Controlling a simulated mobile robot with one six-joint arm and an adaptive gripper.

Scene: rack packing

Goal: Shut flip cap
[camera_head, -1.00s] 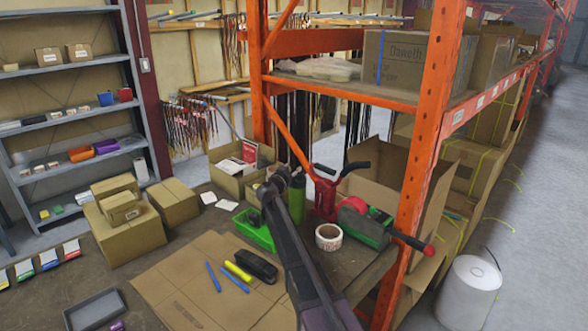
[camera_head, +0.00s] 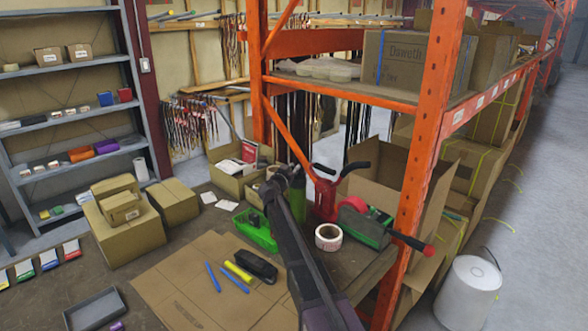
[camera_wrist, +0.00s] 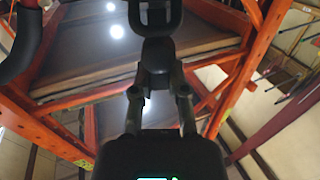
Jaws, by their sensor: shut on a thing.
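A green bottle (camera_head: 298,204) stands on the bench in the head view, partly behind my arm. Its top and any flip cap are too small and covered to make out. My gripper (camera_head: 281,177) is beside the bottle's upper part, mostly hidden by my own arm. In the wrist view my gripper (camera_wrist: 159,92) has its two fingers closed in on a dark piece (camera_wrist: 156,56) with a loop-shaped top. I cannot tell whether this piece belongs to the bottle, or whether a cap is open or shut.
A green bin (camera_head: 256,236) sits left of my arm. The orange rack post (camera_head: 423,150) rises close by on the right.

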